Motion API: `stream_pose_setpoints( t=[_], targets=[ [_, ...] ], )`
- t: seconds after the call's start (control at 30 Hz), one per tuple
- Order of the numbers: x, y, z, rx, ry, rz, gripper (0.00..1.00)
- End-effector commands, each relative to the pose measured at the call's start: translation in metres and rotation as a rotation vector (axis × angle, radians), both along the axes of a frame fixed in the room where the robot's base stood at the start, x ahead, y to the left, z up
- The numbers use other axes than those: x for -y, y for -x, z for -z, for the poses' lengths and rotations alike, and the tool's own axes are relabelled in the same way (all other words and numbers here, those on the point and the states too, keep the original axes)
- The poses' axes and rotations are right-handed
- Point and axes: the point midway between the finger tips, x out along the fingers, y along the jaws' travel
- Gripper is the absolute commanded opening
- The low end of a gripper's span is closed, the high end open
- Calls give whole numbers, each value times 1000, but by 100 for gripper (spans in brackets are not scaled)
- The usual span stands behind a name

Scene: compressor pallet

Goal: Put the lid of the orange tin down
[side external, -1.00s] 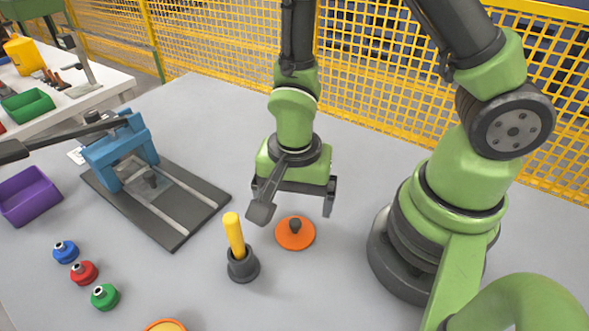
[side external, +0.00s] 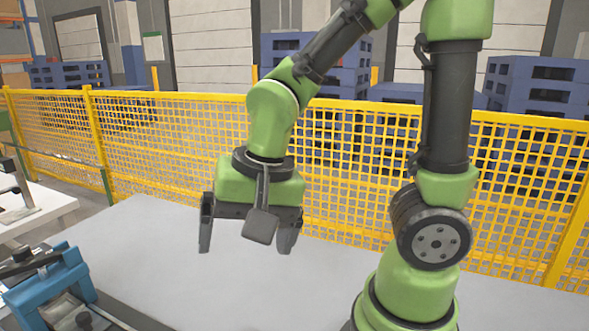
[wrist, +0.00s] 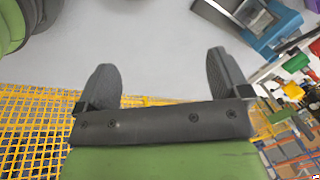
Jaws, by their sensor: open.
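My gripper (side external: 245,249) hangs in the air above the grey table (side external: 190,265) in the side view, fingers pointing down. Its two dark fingers are wide apart, with nothing between them. In the wrist view my gripper (wrist: 166,82) is also open and empty. The orange lid and the orange tin do not show in either current view.
A blue press (side external: 48,285) stands at the lower left of the side view; it also shows in the wrist view (wrist: 262,28). A yellow mesh fence (side external: 150,150) runs behind the table. The tabletop below my gripper looks clear where visible.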

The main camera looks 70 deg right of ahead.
Motion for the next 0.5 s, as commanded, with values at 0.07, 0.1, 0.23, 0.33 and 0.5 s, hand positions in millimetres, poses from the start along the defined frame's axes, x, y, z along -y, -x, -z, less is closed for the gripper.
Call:
stream_pose_setpoints(
  t=[0.07, 0.1, 0.23, 0.33, 0.5],
  targets=[
    [9, 7, -29, 107, -1, -85, 94],
    [12, 13, -40, 155, 7, -135, 94],
    [20, 32, -70, 298, 51, -284, 94],
    [23, 45, -84, 380, 91, -373, 94],
    [24, 57, -94, 449, 136, -455, 94]
  ],
)
